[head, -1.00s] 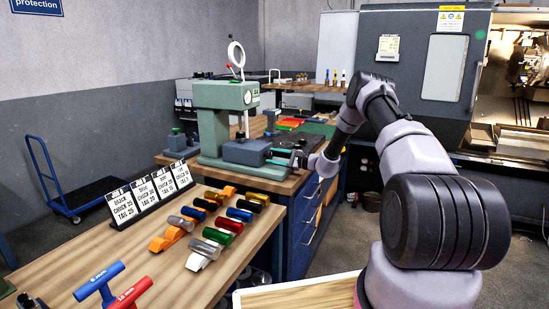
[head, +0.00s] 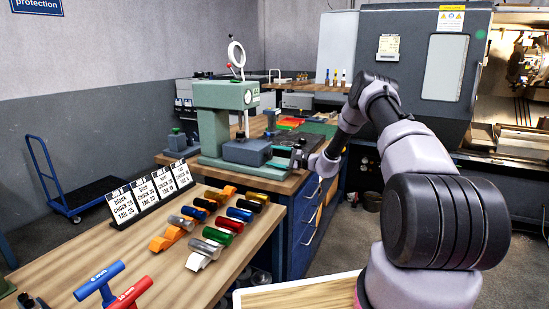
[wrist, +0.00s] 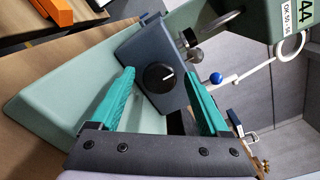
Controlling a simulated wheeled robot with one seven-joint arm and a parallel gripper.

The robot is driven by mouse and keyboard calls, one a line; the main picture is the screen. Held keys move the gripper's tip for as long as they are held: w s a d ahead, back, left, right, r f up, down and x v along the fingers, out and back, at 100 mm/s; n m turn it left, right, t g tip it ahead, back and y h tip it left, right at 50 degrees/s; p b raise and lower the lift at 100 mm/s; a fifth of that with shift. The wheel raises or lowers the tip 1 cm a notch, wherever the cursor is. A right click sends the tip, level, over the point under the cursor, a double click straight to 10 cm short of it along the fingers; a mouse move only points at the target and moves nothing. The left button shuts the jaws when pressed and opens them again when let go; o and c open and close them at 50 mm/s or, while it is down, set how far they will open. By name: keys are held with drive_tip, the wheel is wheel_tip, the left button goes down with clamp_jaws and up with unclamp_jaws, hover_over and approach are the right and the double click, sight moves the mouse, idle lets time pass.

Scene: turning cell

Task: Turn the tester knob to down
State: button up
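The tester (head: 212,130) is a pale green machine with a tall column, standing on the far bench. A dark blue-grey box (head: 246,152) sits at its base, and it also fills the middle of the wrist view (wrist: 135,55). On the box face is a round black knob (wrist: 158,77) with a short white mark pointing right and slightly up in the wrist picture. My gripper (wrist: 161,76) is open, with its teal fingers apart and the knob showing between their tips. Neither finger visibly touches the knob. In the head view my gripper (head: 298,157) is beside the box's right side; the knob is hidden there.
The near bench (head: 170,275) holds several coloured parts, card stands (head: 150,192) and T-handled tools (head: 115,290). A blue ball-ended lever (wrist: 216,78) is close beyond the right finger. A blue drawer cabinet (head: 300,230) is below my arm. A blue trolley (head: 75,200) stands at left.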

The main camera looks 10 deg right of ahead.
drive_tip(key=v, duration=1)
drive_tip(key=shift+s+d, duration=0.25)
drive_tip(key=shift+d, duration=0.05)
drive_tip(key=shift+r, duration=0.1)
drive_tip(key=s+a+r+n+g+h, duration=0.2)
drive_tip(key=s+a+r+n+g, duration=0.25)
drive_tip(key=s+r, duration=0.55)
drive_tip(key=s+a+r+n+g+h, duration=0.3)
drive_tip(key=s+a+r, duration=0.35)
drive_tip(key=r, duration=0.55)
drive_tip(key=s+d+r+n+t+h, duration=0.1)
drive_tip(key=s+d+r+h, duration=0.1)
drive_tip(key=s, duration=0.7)
drive_tip(key=s+d+r+t+h, duration=0.1)
drive_tip(key=s+r, duration=0.4)
drive_tip(key=s, duration=0.5)
drive_tip(key=s+d+r+n+t+h, duration=0.1)
drive_tip(key=s+d+r+t+h, duration=0.1)
drive_tip(key=s, duration=0.8)
drive_tip(key=d+r+h, duration=0.1)
drive_tip(key=d+h, duration=0.1)
drive_tip(key=shift+r+n+h, duration=0.3)
drive_tip(key=shift+r+n, duration=0.05)
drive_tip(key=shift+r, duration=0.05)
